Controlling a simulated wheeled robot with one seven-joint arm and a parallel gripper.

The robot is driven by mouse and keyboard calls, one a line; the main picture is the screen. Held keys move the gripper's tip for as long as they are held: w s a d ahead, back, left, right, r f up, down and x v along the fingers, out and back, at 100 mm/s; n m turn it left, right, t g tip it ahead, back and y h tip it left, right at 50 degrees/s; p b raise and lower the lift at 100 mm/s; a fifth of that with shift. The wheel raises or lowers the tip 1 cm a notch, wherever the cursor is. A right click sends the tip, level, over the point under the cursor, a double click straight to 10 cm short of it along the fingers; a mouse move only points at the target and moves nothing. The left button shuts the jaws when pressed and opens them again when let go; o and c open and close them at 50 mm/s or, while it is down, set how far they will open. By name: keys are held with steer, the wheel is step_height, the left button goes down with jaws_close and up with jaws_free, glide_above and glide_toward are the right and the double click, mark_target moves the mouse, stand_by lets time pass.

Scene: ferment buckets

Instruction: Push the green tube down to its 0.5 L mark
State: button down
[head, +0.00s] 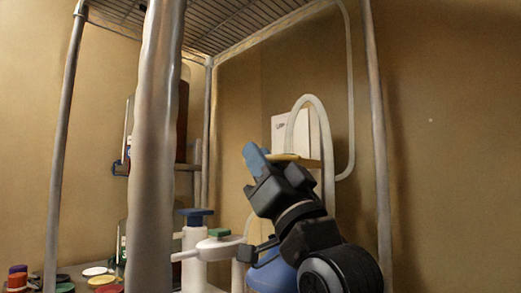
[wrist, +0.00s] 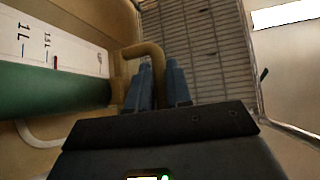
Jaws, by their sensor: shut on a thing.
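The green tube (wrist: 50,90) lies across the left of the wrist view, in front of a white scale card (wrist: 70,45) with "1 L" and "1.5 L" marks and a red line. The tube's tan end reaches past the 1.5 L mark, and a bent tan handle (wrist: 139,50) rises from it. My gripper (wrist: 160,88) has its blue fingers shut on this handle. In the head view, my gripper (head: 256,160) is raised beside a yellow piece (head: 295,158) in front of the white card (head: 284,128). The green tube is not visible there, and the 0.5 L mark is not visible.
A thick metal post (head: 155,150) stands left of my arm, under a wire shelf (head: 230,20). A white hose (head: 313,98) loops behind my gripper. Below are a white blue-topped container (head: 195,245), a blue vessel (head: 268,275) and several coloured lids (head: 100,280).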

step_height(320, 180, down, 7)
steer(key=b, duration=0.4)
steer(key=c, duration=1.1)
jaws_free()
steer(key=shift+c, duration=0.2)
steer(key=shift+d+f, duration=0.1)
steer(key=shift+f, duration=0.05)
steer(key=b+v, duration=0.1)
steer(key=v, duration=0.6)
steer(key=shift+s+f, duration=0.2)
steer(key=shift+s, duration=0.05)
steer(key=shift+d, duration=0.15)
